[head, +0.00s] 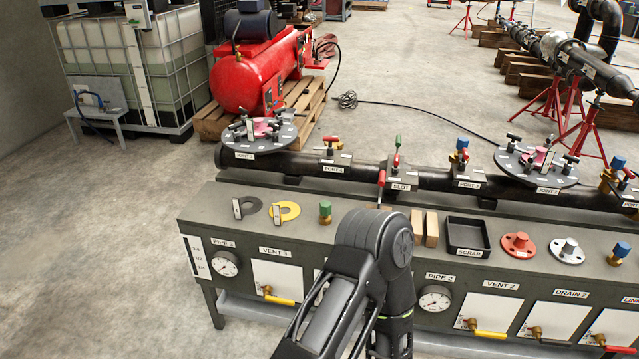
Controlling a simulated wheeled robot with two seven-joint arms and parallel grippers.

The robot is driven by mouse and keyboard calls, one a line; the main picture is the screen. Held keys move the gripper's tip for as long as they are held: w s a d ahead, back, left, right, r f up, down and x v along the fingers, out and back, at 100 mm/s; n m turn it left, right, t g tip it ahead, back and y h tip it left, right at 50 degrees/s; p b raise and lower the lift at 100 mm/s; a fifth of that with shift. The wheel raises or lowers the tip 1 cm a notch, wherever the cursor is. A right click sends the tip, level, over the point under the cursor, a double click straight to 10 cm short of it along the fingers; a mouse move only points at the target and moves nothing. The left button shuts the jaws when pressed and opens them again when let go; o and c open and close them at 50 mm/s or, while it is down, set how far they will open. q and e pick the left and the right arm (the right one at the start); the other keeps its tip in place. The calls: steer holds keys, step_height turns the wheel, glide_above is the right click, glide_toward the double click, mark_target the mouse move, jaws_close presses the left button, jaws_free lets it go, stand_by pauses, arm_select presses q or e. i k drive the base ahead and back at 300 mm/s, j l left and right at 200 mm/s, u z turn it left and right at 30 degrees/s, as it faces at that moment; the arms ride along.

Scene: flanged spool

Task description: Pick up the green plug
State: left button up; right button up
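A green-topped plug with a brass-coloured lower part (325,212) stands upright on the grey bench top, right of a yellow ring. No gripper fingers show. The arm hides part of the bench front and top.
The bench (200,205) carries a black pipe (310,163) along its back, with valves and flanged joints. Yellow (285,212) and dark (246,207) rings lie left of the plug. Wooden blocks (431,228), a black scrap tray (467,250) and a red flange (518,246) stand right.

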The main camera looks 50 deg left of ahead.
mark_target(325, 218)
steer(key=i+j, duration=0.1)
steer(key=j, duration=0.95)
steer(key=i+j, duration=0.1)
steer(key=j, duration=0.95)
